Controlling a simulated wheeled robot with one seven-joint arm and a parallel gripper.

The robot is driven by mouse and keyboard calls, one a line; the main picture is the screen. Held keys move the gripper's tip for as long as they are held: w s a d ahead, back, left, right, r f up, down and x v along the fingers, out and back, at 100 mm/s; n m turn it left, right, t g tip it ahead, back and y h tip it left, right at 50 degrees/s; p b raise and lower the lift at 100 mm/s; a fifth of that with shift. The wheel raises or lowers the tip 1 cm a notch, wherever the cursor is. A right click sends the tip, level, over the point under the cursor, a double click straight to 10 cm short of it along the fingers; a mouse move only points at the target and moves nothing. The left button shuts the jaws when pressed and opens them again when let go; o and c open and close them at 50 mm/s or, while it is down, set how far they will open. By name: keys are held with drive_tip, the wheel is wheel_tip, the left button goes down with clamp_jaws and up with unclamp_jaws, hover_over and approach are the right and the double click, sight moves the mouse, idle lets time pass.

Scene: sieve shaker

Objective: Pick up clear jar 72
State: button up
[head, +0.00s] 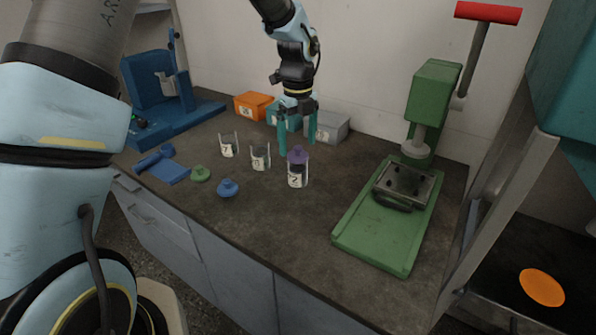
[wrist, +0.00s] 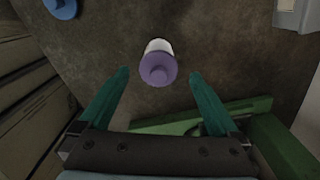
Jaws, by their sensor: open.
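Three clear jars stand on the dark counter. One jar (head: 298,178) has a purple lid (head: 298,155) and a white label that seems to show a 2; the full number is too small to read. It also shows from above in the wrist view as the purple lid (wrist: 158,68). The left open jar (head: 228,148) has a label like a 7, and the middle open jar (head: 260,158) has an unclear label. My gripper (head: 298,146) is open, pointing down, with its teal fingers either side of the purple lid in the wrist view (wrist: 160,73). It holds nothing.
A green press (head: 385,230) stands to the right. A blue lid (head: 228,188), a green lid (head: 201,173) and a blue tool (head: 165,168) lie at the front left. An orange box (head: 253,105), a grey box (head: 332,127) and a blue machine (head: 160,95) stand behind.

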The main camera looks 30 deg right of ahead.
sight(298, 171)
drive_tip(key=shift+s+f+p, duration=0.15)
drive_tip(key=shift+f+p, duration=0.95)
drive_tip(key=shift+f, duration=1.85)
drive_tip(key=c, duration=1.5)
